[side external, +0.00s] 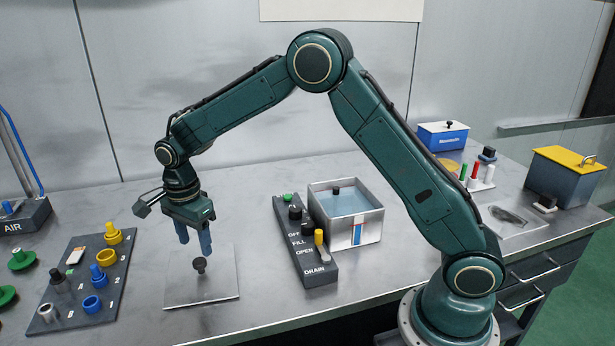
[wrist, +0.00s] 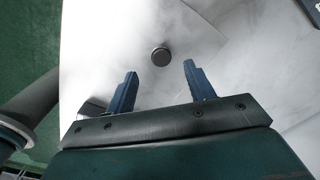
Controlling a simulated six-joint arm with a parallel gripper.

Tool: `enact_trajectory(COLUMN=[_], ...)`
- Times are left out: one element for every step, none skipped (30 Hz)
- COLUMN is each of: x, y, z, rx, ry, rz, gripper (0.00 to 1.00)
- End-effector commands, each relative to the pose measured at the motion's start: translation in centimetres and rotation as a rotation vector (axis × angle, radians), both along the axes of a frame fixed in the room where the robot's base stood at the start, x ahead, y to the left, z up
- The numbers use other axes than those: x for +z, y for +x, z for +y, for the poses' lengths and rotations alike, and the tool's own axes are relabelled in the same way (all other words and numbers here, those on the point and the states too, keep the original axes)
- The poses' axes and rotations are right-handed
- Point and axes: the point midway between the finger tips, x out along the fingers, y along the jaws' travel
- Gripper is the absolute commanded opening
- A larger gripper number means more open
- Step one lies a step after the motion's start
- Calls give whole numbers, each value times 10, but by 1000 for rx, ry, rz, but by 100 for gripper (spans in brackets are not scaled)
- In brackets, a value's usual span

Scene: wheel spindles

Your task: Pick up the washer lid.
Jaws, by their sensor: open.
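The washer lid (side external: 222,286) appears to be the flat, square metal plate with a black knob (side external: 200,264) lying on the bench at front left. In the wrist view, the pale lid (wrist: 105,40) and its round dark knob (wrist: 161,56) show just beyond the fingers. My gripper (side external: 196,247) points down above the lid, its blue fingers apart and empty. In the wrist view, the knob lies near the line between the fingertips of my gripper (wrist: 160,68), slightly beyond them. I cannot tell the exact height of the fingertips relative to the knob.
An open metal tank (side external: 366,237) with blue liquid stands to the right, beside a dark control panel (side external: 315,270). A dark numbered board (side external: 68,314) with several parts lies left.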

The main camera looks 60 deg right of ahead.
Motion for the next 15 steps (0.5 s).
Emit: enact_trajectory(x=[-7,-9,-12,-14,-15,-16,-17,-17,-17,-17,-17,-18,-18,-19,-21], y=[-1,-1,0,0,0,0,0,0,0,0,0,0,0,0,0], z=[0,0,0,0,0,0,0,0,0,0,0,0,0,0,0], rx=[0,0,0,0,0,0,0,0,0,0,0,0,0,0,0], ry=[-1,-1,0,0,0,0,0,0,0,0,0,0,0,0,0], rz=[4,3,2,1,1,1,0,0,0,0,0,0,0,1,1], gripper=[54,54,54,54,54,54,54,54,54,54,54,54,54,54,54])
